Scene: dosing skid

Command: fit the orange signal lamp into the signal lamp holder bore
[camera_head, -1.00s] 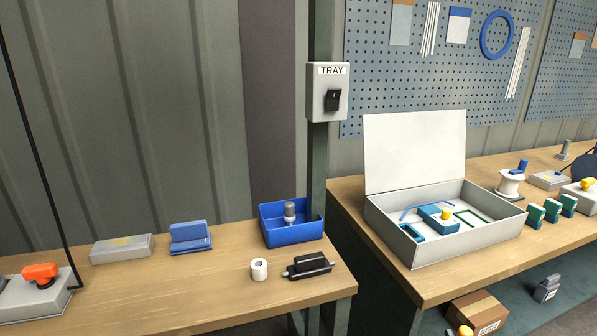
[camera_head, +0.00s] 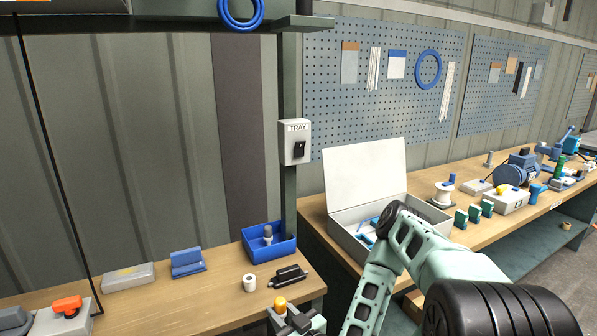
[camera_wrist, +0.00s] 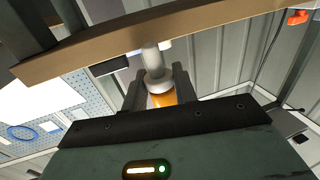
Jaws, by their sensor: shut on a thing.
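My gripper (camera_head: 296,317) is at the bottom of the head view, low in front of the left bench's right corner. It is shut on the orange signal lamp (camera_head: 280,302), whose rounded orange top shows above the jaws. In the wrist view, my gripper's fingers (camera_wrist: 158,80) stand on both sides of the lamp's orange part (camera_wrist: 163,99). A pale grey stem sticks out beyond the fingers, close to a wooden bench edge in the picture. I cannot make out the signal lamp holder or its bore for sure.
The left bench (camera_head: 215,300) bears a blue tray (camera_head: 270,249), a white roll (camera_head: 249,283) and a black part (camera_head: 289,277). A white open-lidded box (camera_head: 365,180) stands on the right bench, partly hidden by my arm. A TRAY switch box (camera_head: 294,143) is on the post.

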